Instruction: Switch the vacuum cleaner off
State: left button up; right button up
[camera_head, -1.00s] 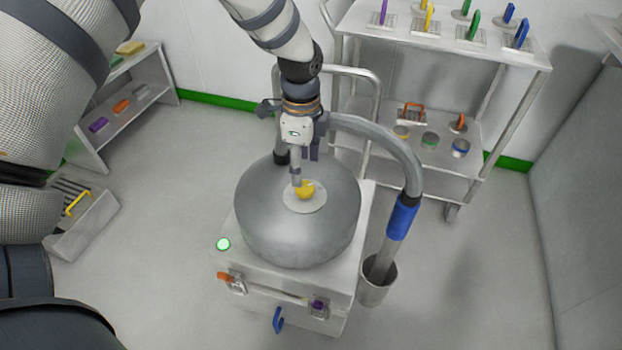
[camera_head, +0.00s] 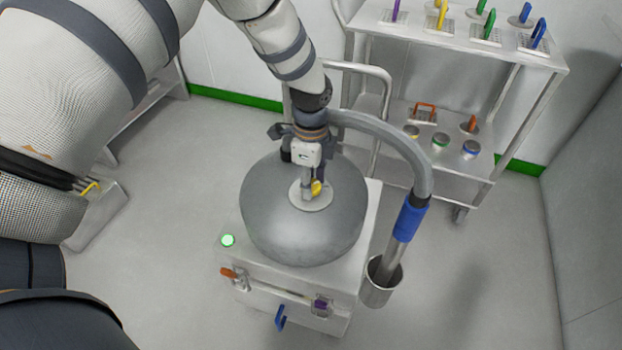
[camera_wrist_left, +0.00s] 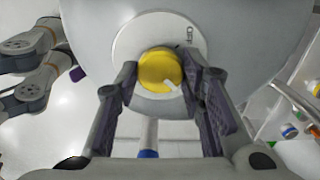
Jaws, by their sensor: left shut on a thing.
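The vacuum cleaner (camera_head: 303,235) has a grey domed top on a pale box base. A yellow knob (camera_head: 317,187) sits on a round pale plate (camera_head: 325,203) on the dome. The knob shows in the left wrist view (camera_wrist_left: 159,68), with a white mark on its lower right side. Lettering that seems to read OFF is on the plate's upper right there. My left gripper (camera_head: 311,190) comes down from above and is shut on the knob, one finger on each side. A lamp (camera_head: 228,240) on the base's front left corner glows green. My right gripper is not seen.
A grey hose with a blue grip (camera_head: 408,222) curves right into a metal cup (camera_head: 377,292). Orange (camera_head: 228,272) and purple (camera_head: 320,304) latches and a blue lever (camera_head: 280,318) are on the front. A steel cart (camera_head: 448,50) stands behind right. The right floor is clear.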

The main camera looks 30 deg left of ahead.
pick_arm(q)
jog(key=n, duration=0.4)
jog(key=shift+p, duration=0.3)
jog(key=n, duration=0.9)
jog(key=shift+p, duration=0.35)
jog(key=n, duration=0.4)
jog(key=shift+n, duration=0.4)
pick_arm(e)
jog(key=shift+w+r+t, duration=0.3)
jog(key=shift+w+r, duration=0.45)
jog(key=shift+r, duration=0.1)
pick_arm(q)
jog(key=o, duration=1.1)
jog(key=shift+o, duration=0.2)
